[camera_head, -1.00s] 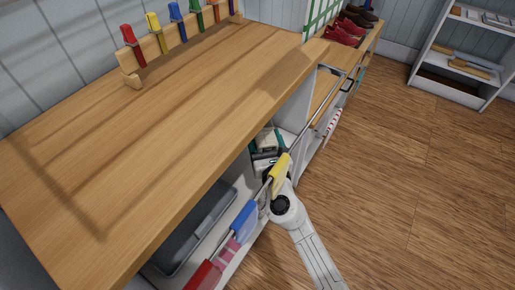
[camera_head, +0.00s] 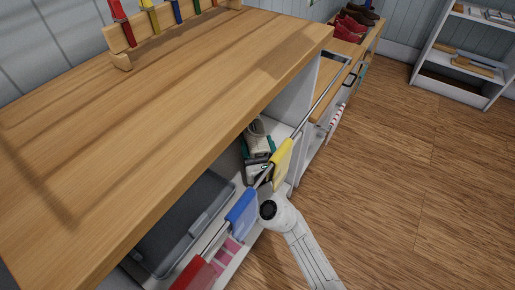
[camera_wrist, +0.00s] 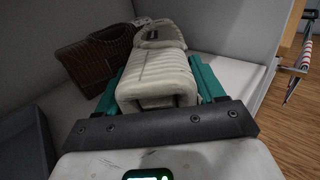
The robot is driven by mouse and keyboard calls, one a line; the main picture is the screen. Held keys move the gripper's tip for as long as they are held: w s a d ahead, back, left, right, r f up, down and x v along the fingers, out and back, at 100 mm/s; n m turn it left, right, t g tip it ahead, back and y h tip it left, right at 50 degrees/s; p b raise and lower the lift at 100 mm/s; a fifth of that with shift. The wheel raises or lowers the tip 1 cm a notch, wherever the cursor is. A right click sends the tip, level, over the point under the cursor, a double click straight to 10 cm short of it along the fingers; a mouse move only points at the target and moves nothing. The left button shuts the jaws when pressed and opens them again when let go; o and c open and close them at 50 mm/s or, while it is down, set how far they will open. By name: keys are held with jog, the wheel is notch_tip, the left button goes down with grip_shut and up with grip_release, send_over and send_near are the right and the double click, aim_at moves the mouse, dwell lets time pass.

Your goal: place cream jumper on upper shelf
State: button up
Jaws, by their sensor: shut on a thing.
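The cream jumper (camera_wrist: 160,78) is a folded, ribbed bundle in the wrist view. My gripper (camera_wrist: 158,88) has teal fingers on both sides of it and is shut on it. In the head view the jumper (camera_head: 258,128) shows in the shelf opening under the wooden top, with my gripper (camera_head: 256,146) at its near side. The jumper is over a pale shelf surface (camera_wrist: 235,82); I cannot tell whether it touches it. The finger tips are partly hidden by the jumper.
A brown woven item (camera_wrist: 95,62) stands behind the jumper at left. A grey tray (camera_head: 185,225) lies on the shelf at left. A rail with yellow (camera_head: 282,160), blue (camera_head: 241,212) and red cloths runs along the front. The wooden counter (camera_head: 150,130) is above.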

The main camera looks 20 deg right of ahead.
jog(key=o, duration=1.5)
jog(key=shift+s+r, duration=0.1)
jog(key=s, duration=0.4)
jog(key=s+a+p, duration=0.1)
jog(key=s, duration=0.3)
jog(key=s+p, duration=0.1)
jog(key=s, duration=0.2)
jog(key=shift+s+a, duration=0.4)
